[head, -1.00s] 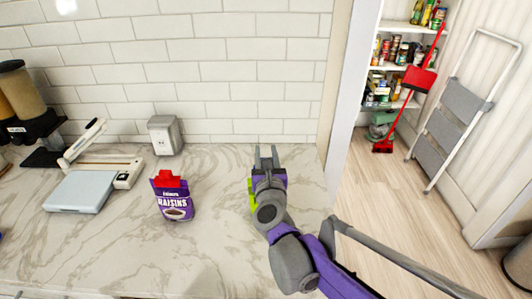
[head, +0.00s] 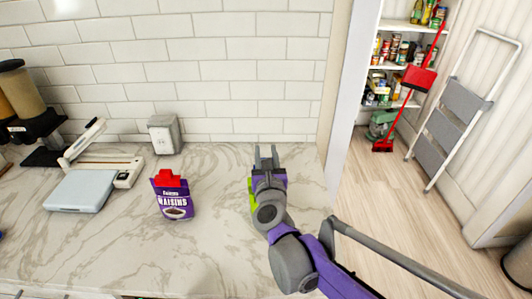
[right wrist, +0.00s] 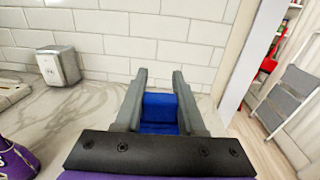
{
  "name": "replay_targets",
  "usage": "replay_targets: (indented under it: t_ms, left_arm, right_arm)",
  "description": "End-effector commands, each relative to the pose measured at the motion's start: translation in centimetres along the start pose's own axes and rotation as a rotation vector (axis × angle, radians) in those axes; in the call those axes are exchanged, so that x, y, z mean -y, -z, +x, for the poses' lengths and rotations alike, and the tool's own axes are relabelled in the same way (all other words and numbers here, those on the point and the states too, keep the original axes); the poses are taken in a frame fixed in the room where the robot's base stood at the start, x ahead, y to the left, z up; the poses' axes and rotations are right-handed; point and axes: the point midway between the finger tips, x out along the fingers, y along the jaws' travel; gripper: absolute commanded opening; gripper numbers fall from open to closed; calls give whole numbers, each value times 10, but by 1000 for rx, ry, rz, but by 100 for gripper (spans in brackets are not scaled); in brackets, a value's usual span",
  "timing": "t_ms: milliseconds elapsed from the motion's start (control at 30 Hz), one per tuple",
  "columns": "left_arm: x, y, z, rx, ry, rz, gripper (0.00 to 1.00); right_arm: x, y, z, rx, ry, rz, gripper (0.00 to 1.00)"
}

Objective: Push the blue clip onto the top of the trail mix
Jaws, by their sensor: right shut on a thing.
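My right gripper (head: 267,157) is over the counter, fingers pointing toward the tiled wall. In the right wrist view, its fingers (right wrist: 159,100) are shut on the blue clip (right wrist: 158,112), which lies between them. A yellow-green sliver (head: 251,195) shows beside the gripper in the head view. It may be part of the trail mix package, but the gripper hides too much to tell. I cannot make out the trail mix for sure in either view. My left gripper is not in view.
A purple raisins bag (head: 174,198) with a red clip (head: 169,179) stands to the left of my right gripper. A blue-grey scale (head: 79,191) and a grey outlet box (head: 165,134) are farther left. The marble counter (head: 222,235) between is bare.

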Motion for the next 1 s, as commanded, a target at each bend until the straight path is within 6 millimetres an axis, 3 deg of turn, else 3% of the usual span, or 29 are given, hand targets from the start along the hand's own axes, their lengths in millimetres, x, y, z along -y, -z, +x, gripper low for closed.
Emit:
replay_targets:
  t_ms: [1000]
  left_arm:
    - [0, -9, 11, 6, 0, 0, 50]
  right_arm:
    - [0, 26, 0, 0, 0, -1, 0]
